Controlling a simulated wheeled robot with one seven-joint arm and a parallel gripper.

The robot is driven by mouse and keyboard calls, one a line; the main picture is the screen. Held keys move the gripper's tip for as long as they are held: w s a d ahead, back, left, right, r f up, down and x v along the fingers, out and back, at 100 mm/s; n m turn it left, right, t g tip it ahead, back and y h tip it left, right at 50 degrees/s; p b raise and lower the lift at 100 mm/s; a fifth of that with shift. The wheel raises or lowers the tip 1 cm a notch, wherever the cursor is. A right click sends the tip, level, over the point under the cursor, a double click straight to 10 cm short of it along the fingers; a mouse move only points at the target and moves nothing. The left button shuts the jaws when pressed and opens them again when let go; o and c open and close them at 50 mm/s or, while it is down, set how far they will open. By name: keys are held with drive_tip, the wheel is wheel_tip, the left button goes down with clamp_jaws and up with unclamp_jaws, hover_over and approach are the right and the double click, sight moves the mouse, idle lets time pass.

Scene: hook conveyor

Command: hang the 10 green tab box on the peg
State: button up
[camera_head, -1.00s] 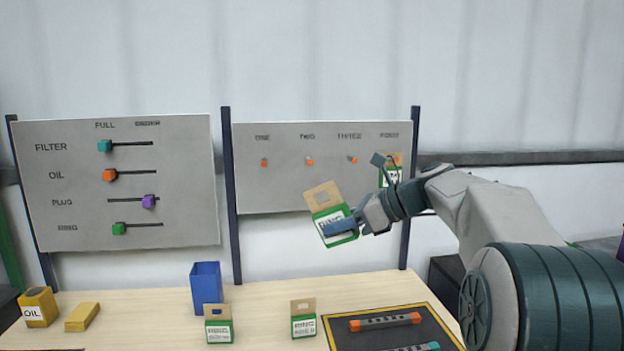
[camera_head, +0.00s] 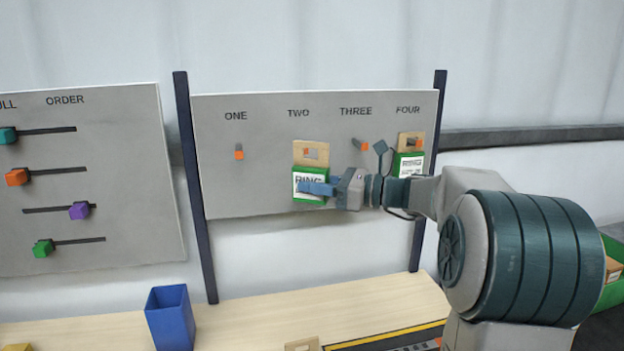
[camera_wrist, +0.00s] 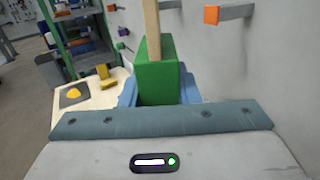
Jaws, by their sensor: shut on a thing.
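The held green and white box (camera_head: 308,176), with a tan tab and a label reading RING, is upright in front of the grey board at TWO. I cannot tell whether the peg passes through the tab. My gripper (camera_head: 319,188) is shut on the box from the right. In the wrist view the box (camera_wrist: 157,75) sits between the blue fingers, its tab edge-on and pointing up. The number on its label is not readable.
Pegs ONE (camera_head: 239,152) and THREE (camera_head: 361,145) are bare. Another green tab box (camera_head: 408,164) hangs at FOUR, close to my wrist. A blue bin (camera_head: 170,319) stands on the table (camera_head: 260,312) below. A slider board (camera_head: 110,160) stands at left.

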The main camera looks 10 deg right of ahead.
drive_tip(key=w+f+p, duration=0.1)
drive_tip(key=w+p, duration=0.2)
drive_tip(key=w, duration=0.6)
drive_tip(key=shift+w, duration=0.35)
idle(0.7)
drive_tip(key=shift+f, duration=0.15)
idle(0.4)
drive_tip(key=o, duration=1.1)
drive_tip(key=shift+o, duration=0.2)
drive_tip(key=shift+s, duration=0.15)
drive_tip(key=shift+d, duration=0.15)
